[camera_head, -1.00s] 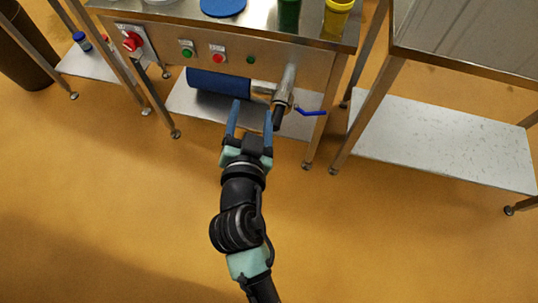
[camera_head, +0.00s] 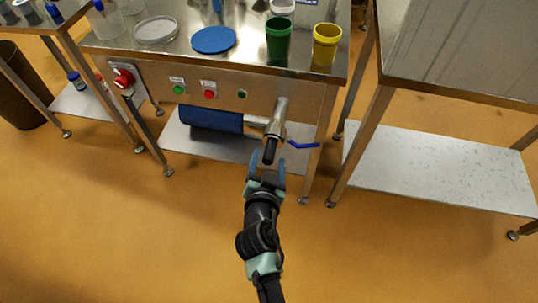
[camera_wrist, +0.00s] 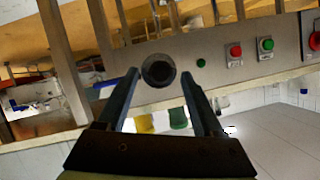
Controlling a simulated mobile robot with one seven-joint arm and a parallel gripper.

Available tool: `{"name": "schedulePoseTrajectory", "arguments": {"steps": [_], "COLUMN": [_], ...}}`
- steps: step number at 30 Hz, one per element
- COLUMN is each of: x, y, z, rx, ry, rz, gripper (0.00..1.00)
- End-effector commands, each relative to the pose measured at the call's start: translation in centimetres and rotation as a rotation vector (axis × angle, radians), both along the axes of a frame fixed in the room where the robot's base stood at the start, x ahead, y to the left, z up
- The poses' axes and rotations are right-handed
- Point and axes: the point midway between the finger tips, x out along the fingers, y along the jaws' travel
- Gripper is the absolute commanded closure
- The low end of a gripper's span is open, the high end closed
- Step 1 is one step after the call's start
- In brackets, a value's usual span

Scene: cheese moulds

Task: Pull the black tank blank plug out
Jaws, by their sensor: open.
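The black plug (camera_head: 269,151) sits at the lower end of the steel outlet pipe (camera_head: 278,120) on the front of the tank bench. In the wrist view the plug (camera_wrist: 158,70) is a dark round end seen nearly head-on. My gripper (camera_head: 268,164) is open, with its blue fingers pointing at the plug. In the wrist view my gripper's fingertips (camera_wrist: 160,75) show on either side of the plug, with gaps beside it. I cannot tell how far the fingertips reach along the plug.
A blue-handled valve lever (camera_head: 303,145) sticks out right of the plug. A blue cylinder (camera_head: 211,118) lies behind on the lower shelf. Green (camera_head: 278,42) and yellow (camera_head: 326,45) cups stand on the bench top. A red switch (camera_head: 123,77) is at left. The floor in front is clear.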

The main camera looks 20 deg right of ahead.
Motion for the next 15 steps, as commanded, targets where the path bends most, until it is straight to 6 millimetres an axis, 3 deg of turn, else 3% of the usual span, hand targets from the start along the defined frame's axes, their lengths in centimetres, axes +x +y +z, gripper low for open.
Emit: {"name": "schedulePoseTrajectory", "arguments": {"steps": [6, 15], "x": [1.7, 2.1], "y": [-0.9, -1.1], "z": [-0.8, -0.9], "rx": [0.000, -0.001], "ry": [0.000, 0.000], "rz": [-0.001, 0.000], "gripper": [0.32, 0.32]}}
